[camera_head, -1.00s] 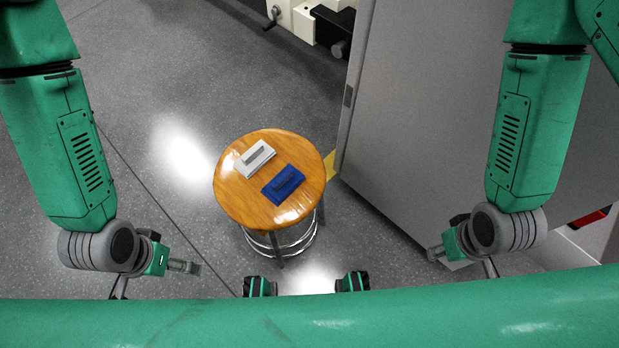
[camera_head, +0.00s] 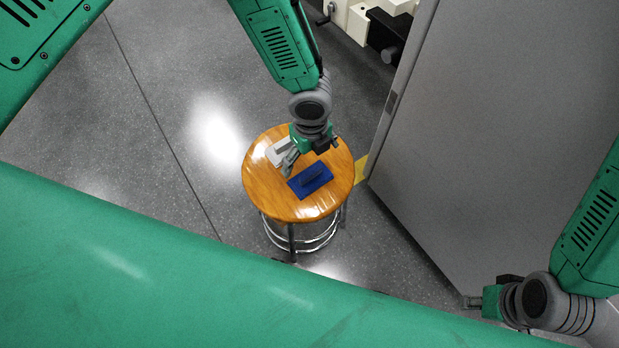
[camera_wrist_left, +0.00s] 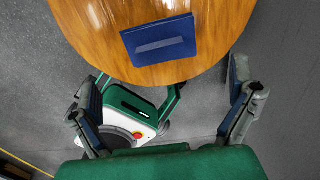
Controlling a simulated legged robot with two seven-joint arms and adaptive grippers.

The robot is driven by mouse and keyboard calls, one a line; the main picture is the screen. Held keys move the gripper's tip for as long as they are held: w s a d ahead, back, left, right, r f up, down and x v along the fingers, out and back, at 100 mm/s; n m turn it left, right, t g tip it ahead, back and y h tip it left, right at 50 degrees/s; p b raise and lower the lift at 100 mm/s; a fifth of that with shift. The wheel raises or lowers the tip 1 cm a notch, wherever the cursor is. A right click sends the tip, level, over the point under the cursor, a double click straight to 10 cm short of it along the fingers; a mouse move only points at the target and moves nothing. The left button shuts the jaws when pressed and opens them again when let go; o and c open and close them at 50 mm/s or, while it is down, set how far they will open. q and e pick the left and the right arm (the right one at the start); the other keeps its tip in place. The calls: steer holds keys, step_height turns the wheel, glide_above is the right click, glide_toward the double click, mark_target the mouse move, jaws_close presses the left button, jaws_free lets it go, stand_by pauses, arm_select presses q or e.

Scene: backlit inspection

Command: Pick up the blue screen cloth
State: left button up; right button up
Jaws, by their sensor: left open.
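The blue screen cloth (camera_head: 320,181) lies flat on the round wooden stool top (camera_head: 272,201), with a raised ridge along its middle. The left wrist view also shows the cloth (camera_wrist_left: 150,36) near the stool's rim (camera_wrist_left: 105,45).
A large grey cabinet (camera_head: 490,130) stands close to the stool's right. Black and white equipment (camera_head: 385,35) is at the back. The floor (camera_head: 150,110) left of the stool is clear.

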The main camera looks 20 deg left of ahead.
mark_target(311, 172)
arm_select(q)
steer(key=f, duration=0.3)
steer(key=shift+d+f+b, duration=0.3)
steer(key=shift+d+b, duration=0.05)
steer(key=shift+d, duration=0.05)
steer(key=shift+s+a+f, duration=0.1)
steer(key=shift+a+f, duration=0.1)
steer(key=shift+f, duration=0.2)
steer(key=f, duration=0.1)
steer(key=f+b, duration=0.1)
steer(key=f, duration=0.1)
steer(key=f+b, duration=0.1)
steer(key=shift+a+f, duration=0.25)
steer(key=shift+f, duration=0.1)
steer(key=shift+d, duration=0.2)
arm_select(e)
steer(key=f, duration=0.3)
steer(key=shift+d, duration=0.25)
arm_select(q)
steer(key=shift+r, duration=0.1)
steer(key=shift+c, duration=1.3)
steer(key=shift+d, duration=0.1)
steer(key=c, duration=0.5)
